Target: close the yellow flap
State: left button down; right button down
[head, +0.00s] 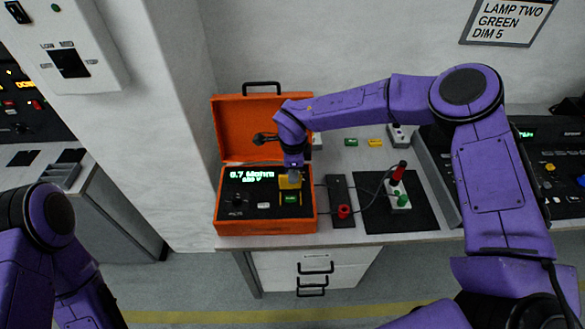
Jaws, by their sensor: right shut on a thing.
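The yellow flap (291,184) is on the right part of the panel of an orange case (223,222). It stands raised at the back of a yellow frame around a small green-lit part (291,198). My right gripper (292,172) reaches down from above and is shut on the flap, hiding part of it. Of my left side only purple arm links show at the lower left; the left gripper is out of the picture.
The case's lid (235,130) stands open behind the panel. To the right lie a black strip with a red knob (344,211) and a black mat (375,220) bearing a small box with red and green plugs (399,192). Cables run between them. A grey console (436,165) stands farther right.

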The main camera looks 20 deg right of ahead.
aim_at(294, 213)
jog(key=shift+s+f+t+b, duration=0.15)
jog(key=shift+s+t+b, duration=0.15)
jog(key=shift+t+b, duration=0.15)
jog(key=s+t+b, duration=0.1)
jog(key=t+b, duration=0.1)
jog(key=b, duration=0.2)
jog(key=s+a+f+t+h+b, duration=0.1)
jog(key=s+t+b, duration=0.1)
jog(key=b, duration=0.2)
jog(key=s+f+t+h+b, duration=0.1)
jog(key=t+b, duration=0.2)
jog(key=b, duration=0.1)
jog(key=shift+s+a, duration=0.15)
jog(key=shift+a, duration=0.05)
jog(key=s+f+t+h+b, duration=0.1)
jog(key=t+b, duration=0.1)
jog(key=b, duration=0.4)
jog(key=s+f+t+h+b, duration=0.1)
jog(key=t+b, duration=0.2)
jog(key=b, duration=0.3)
jog(key=s+f+t+b, duration=0.1)
jog(key=t+b, duration=0.2)
jog(key=b, duration=0.3)
jog(key=shift+a+f+h, duration=0.3)
jog(key=shift+a+h, duration=0.1)
jog(key=shift+t+b, duration=0.55)
jog(key=shift+b, duration=0.35)
jog(key=shift+r, duration=0.1)
